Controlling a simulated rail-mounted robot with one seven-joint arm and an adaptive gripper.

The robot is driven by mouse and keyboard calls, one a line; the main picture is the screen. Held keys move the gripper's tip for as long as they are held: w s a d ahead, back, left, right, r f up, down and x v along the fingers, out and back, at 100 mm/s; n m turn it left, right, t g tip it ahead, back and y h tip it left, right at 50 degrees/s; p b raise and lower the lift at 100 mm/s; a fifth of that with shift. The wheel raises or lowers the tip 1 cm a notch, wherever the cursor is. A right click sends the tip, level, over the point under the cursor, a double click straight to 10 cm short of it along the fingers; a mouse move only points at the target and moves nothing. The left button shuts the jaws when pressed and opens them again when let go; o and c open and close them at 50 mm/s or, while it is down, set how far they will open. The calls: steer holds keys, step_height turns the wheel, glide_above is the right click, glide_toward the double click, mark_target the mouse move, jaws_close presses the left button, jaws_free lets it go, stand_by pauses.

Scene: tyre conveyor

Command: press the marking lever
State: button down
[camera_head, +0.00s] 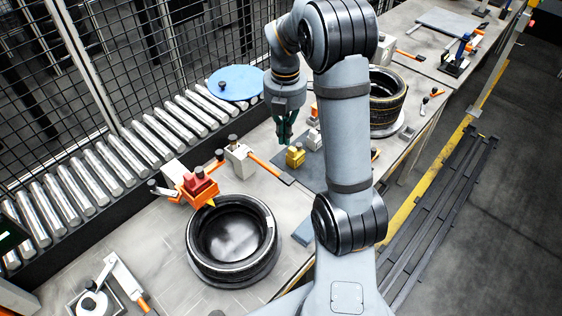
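An orange and red device with a yellow pointed tip (193,187) stands at the rim of a black tyre (255,218) on the grey bench. A dark-knobbed arm sticks out at its left. Right behind it, a pale block (239,160) carries a lever with an orange handle (264,165) that slants down to the right. I cannot tell for sure which of these is the marking lever. My gripper (285,139) points down, to the right of and above the orange handle, apart from it. Its dark fingers look close together, but their gap is too small to judge.
A yellow block (295,156) sits near my gripper. A second tyre (388,98) lies behind my arm. A roller conveyor (125,157) and mesh fence run along the left. A blue disc (235,82) lies at the back. A white lever device (117,275) stands front left.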

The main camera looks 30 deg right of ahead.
mark_target(286, 177)
steer(key=shift+f, duration=0.1)
step_height(286, 177, down, 14)
steer(key=shift+r+p, duration=0.1)
steer(key=shift+p, duration=0.9)
steer(key=shift+s+d+f+b, duration=0.1)
steer(key=shift+s+f+b, duration=0.1)
steer(key=shift+f+b, duration=0.6)
steer(key=shift+s+d+f+b, duration=0.1)
steer(key=shift+s+f+b, duration=0.05)
steer(key=shift+f+b, duration=0.65)
step_height(286, 177, down, 4)
steer(key=b, duration=0.4)
steer(key=shift+r, duration=0.1)
steer(key=shift+a+f+b, duration=0.1)
steer(key=shift+f+b, duration=0.6)
steer(key=shift+f, duration=0.1)
steer(key=shift+s, duration=0.15)
steer(key=shift+f, duration=0.1)
